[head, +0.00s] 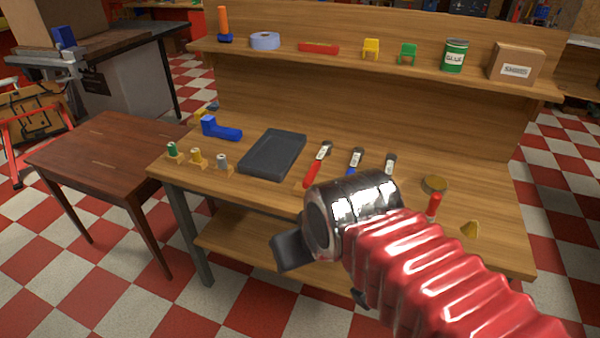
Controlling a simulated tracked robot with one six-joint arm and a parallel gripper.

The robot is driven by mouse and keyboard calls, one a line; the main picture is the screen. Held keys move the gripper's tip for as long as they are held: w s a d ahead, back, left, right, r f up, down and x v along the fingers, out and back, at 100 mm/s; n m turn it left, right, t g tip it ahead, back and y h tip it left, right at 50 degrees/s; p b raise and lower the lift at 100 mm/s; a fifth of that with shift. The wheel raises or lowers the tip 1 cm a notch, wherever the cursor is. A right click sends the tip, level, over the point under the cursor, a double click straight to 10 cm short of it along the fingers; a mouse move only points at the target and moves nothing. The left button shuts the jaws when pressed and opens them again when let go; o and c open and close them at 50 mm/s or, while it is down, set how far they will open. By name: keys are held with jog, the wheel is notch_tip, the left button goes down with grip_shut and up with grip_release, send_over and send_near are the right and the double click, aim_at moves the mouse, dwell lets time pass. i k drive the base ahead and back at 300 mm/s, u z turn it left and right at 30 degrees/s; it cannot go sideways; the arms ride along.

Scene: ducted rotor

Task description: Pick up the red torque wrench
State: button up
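The red torque wrench (312,174) lies on the wooden workbench, right of the dark tray. Its red handle points toward the front edge and its grey head points to the back. A similar wrench with a blue handle (352,166) lies to its right. A third wrench (389,164) is further right, with its handle hidden behind my arm. My gripper (322,272) is in front of the bench, nearer the camera, apart from the red wrench in the picture. Only dark parts of it show beside my shiny wrist, so its opening is unclear.
A shelf (330,61) with several items runs above the back. A brown side table (105,150) stands left.

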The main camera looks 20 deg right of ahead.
aim_at(325, 149)
jog(key=u, duration=0.65)
jog(key=k, duration=0.9)
jog(key=u, duration=0.55)
jog(key=i, duration=1.6)
jog(key=z, duration=0.6)
jog(key=i, duration=0.55)
jog(key=z, duration=1)
jog(key=i, duration=0.7)
jog(key=z, duration=0.5)
